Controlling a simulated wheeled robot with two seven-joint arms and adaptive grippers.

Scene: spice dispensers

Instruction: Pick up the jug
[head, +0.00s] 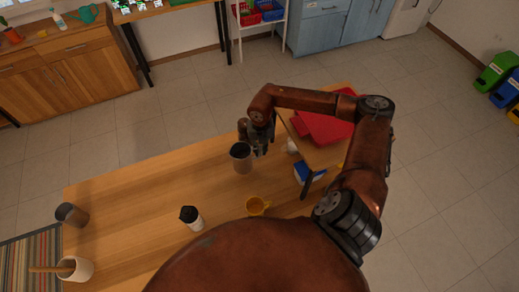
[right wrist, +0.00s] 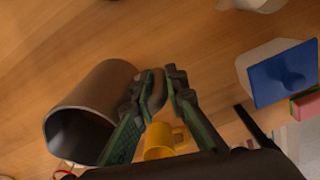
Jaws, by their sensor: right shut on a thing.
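The jug (head: 241,158) is a brownish-grey open-topped cylinder with a dark inside, near the far edge of the wooden table. In the right wrist view the jug (right wrist: 92,105) lies to the left of the fingers, its dark mouth toward the lower left. My right gripper (head: 257,143) is at the jug's right side. In the right wrist view the right gripper (right wrist: 154,88) has its green-black fingers closed around the jug's rounded handle (right wrist: 157,92). Whether the jug's base touches the table is not clear. My left gripper is not in view.
A grey cup (head: 72,214) and a white pot (head: 75,268) are at the left. A raised wooden stand (head: 322,154) with red items is close on the right.

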